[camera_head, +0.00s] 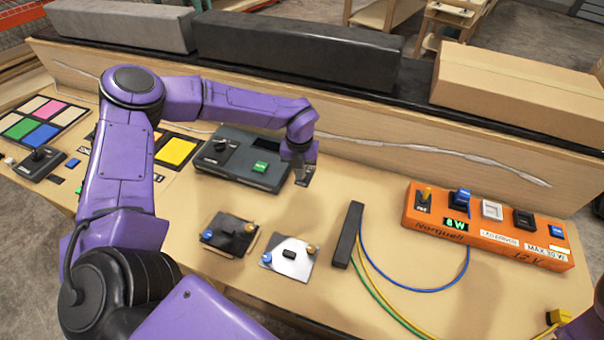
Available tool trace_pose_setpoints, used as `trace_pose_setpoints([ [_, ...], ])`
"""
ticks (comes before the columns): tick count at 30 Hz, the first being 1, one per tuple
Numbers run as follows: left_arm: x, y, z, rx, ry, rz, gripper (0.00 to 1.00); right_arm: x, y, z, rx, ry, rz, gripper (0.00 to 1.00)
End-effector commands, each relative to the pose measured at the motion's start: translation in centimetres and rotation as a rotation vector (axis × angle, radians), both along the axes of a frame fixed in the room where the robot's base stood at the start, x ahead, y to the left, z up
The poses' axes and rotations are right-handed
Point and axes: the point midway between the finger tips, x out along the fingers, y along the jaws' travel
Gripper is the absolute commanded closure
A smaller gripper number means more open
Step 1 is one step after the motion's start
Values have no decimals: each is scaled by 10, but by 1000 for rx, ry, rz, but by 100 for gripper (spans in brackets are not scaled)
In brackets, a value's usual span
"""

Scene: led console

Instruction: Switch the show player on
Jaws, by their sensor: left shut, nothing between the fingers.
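A dark grey box (215,158) with a small dark window and a lit green button (261,167) sits on the bench; it looks like the show player, but I cannot read a label on it. My left gripper (302,178) points down at the right end of this box. Its fingers are shut and empty. I cannot tell whether the fingertips touch the box, and part of its right end is hidden behind the gripper. My right gripper is not in view.
An orange driver box (480,238) reading 8 W stands at the right, with blue, yellow and green wires near it. Two small plates (230,233) (290,259) with knobs and a black bar (347,234) lie in front. Colour panels (40,132) lie left. Boxes line the back shelf.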

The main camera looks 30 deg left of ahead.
Motion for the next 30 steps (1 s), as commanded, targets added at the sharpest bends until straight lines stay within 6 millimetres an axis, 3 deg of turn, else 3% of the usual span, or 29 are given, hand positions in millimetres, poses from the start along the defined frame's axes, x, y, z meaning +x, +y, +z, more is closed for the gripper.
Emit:
trace_pose_setpoints([
  [18, 0, 0, -20, 0, 0, 0, 100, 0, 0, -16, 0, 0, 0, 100],
  [30, 1, 0, -21, 0, 0, 0, 100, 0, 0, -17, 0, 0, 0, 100],
])
